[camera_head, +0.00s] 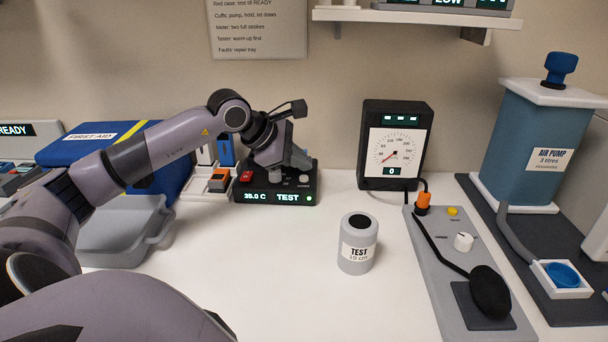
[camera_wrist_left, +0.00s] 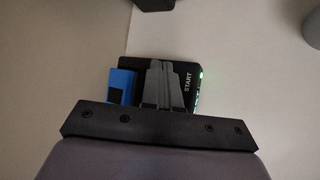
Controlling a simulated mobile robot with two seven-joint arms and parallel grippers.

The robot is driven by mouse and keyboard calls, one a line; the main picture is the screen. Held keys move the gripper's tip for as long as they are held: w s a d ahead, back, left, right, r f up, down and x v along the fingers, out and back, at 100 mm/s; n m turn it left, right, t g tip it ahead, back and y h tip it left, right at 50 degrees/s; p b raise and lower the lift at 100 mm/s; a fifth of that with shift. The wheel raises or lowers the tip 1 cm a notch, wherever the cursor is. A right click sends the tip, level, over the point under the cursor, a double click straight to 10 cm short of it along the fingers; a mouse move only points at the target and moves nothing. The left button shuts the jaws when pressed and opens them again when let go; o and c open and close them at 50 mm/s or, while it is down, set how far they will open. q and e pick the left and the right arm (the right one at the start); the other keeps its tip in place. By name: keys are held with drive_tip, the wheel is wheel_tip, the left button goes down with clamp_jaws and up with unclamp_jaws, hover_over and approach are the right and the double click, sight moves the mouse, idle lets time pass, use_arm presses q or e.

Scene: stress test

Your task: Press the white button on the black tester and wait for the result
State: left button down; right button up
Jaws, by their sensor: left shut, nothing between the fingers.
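The black tester (camera_head: 263,200) stands at the back of the white table, its display reading "35.0 C" and "TEST" with a green light lit. A white button (camera_head: 304,179) shows on its top at the right, and a red part (camera_head: 247,176) at the left. My left gripper (camera_head: 300,165) is shut and empty, pointing down over the tester's top close to the white button; I cannot tell whether it touches. In the left wrist view the shut fingers (camera_wrist_left: 163,88) cover part of the tester (camera_wrist_left: 188,98) beside the word "START". My right gripper is not in view.
A grey canister marked "TEST" (camera_head: 357,255) stands mid-table. A gauge (camera_head: 395,185) stands behind, with a grey panel (camera_head: 450,290) and a blue air pump (camera_head: 530,140) at the right. A small white tray (camera_head: 205,192), a grey tray (camera_head: 130,250) and a blue first aid case (camera_head: 75,152) lie left.

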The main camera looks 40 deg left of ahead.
sight(300, 182)
use_arm(q)
drive_tip(key=shift+r, duration=0.15)
wheel_tip(300, 182, up, 5)
drive_tip(key=p, duration=0.3)
drive_tip(key=shift+p, duration=0.35)
idle(0.6)
